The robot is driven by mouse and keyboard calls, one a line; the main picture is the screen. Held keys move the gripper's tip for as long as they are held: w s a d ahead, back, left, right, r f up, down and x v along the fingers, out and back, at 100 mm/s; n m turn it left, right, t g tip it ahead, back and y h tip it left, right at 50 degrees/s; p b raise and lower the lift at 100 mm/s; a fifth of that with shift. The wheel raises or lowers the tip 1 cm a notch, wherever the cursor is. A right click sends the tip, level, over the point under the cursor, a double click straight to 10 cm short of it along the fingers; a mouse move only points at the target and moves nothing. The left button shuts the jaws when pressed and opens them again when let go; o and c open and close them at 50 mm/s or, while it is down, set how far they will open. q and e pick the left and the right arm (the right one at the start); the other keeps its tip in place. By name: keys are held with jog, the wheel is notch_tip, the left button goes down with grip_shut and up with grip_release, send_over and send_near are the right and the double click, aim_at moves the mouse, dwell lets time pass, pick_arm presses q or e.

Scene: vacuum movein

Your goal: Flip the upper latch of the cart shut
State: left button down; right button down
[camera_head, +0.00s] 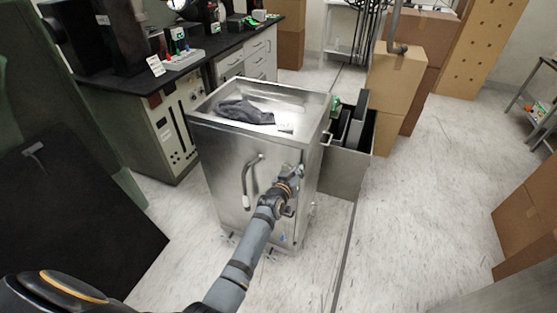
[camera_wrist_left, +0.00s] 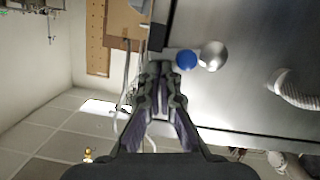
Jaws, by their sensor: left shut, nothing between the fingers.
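The steel cart (camera_head: 225,160) stands in the middle of the head view, its front door facing me with a curved handle (camera_head: 246,180) on it. My left gripper (camera_head: 297,170) is at the upper right of the door, next to the door's edge. It hides most of the upper latch there. In the left wrist view my left gripper (camera_wrist_left: 160,70) is shut and empty. A blue round piece (camera_wrist_left: 186,59) and a silver round knob (camera_wrist_left: 213,55), likely latch parts, lie just beside its fingertips on the steel face. I cannot tell whether they touch. My right gripper is not in view.
A dark cloth (camera_head: 245,112) lies on the cart's top. A grey open bin (camera_head: 345,170) with dark panels stands right behind the cart. A black-topped counter (camera_head: 200,50) is at the left and cardboard boxes (camera_head: 395,85) at the back.

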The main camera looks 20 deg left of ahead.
pick_arm(q)
jog(key=shift+f, duration=0.1)
dwell(0.6)
notch_tip(320, 180, up, 4)
jog(key=p, duration=0.4)
jog(key=shift+w+r, duration=0.15)
jog(key=shift+r, duration=0.1)
jog(key=d+v, duration=0.1)
jog(key=v, duration=0.9)
jog(key=shift+a+f, duration=0.2)
jog(key=shift+f, duration=0.05)
